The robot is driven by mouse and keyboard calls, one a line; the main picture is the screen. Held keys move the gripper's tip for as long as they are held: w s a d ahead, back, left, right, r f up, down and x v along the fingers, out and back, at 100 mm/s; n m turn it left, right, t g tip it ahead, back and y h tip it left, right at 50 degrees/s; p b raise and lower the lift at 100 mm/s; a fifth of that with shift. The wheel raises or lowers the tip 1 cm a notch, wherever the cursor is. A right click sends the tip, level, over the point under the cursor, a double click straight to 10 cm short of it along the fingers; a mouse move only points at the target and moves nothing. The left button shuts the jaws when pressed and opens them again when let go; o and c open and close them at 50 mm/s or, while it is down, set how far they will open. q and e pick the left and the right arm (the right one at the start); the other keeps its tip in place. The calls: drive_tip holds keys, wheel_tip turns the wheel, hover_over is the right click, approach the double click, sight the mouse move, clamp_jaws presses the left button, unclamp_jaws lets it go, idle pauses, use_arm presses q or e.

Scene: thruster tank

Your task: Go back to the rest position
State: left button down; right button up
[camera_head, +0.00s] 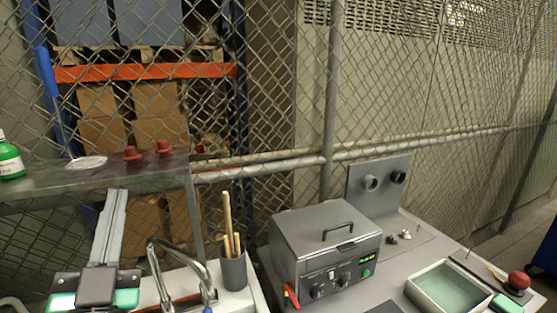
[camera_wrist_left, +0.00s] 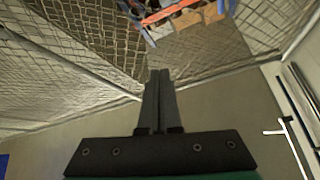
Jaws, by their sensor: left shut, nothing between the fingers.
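My left gripper (camera_head: 117,193) is at the lower left of the head view, its long grey fingers pointing away from me, toward the shelf and fence. Its dark body with green parts is at the bottom edge. In the left wrist view the two fingers (camera_wrist_left: 160,73) lie together, shut and empty, with clear air around the tips. My right gripper is not in view.
A grey shelf (camera_head: 50,184) with a green bottle (camera_head: 10,161) and red knobs (camera_head: 132,154) is beyond the gripper. A cup of wooden sticks (camera_head: 233,269), a grey lidded tank (camera_head: 322,235) and a green-bottomed tray (camera_head: 450,288) stand rightward. A mesh fence (camera_head: 420,85) closes the back.

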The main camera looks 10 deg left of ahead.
use_arm(q)
drive_tip(key=s+d+r+m+t+h+p, duration=0.1)
drive_tip(key=s+d+r+t+h+p, duration=0.15)
drive_tip(key=s+d+r+h, duration=0.3)
drive_tip(key=s+d+r+t+h+p, duration=0.1)
drive_tip(key=s+d+r+t+h, duration=0.15)
drive_tip(key=d+r+h, duration=0.4)
wheel_tip(320, 180, up, 34)
drive_tip(key=a+p, duration=0.1)
drive_tip(key=p, duration=3)
drive_tip(key=shift+w+a+h+p, duration=0.15)
drive_tip(key=shift+w+h+p, duration=0.15)
drive_tip(key=shift+h, duration=0.1)
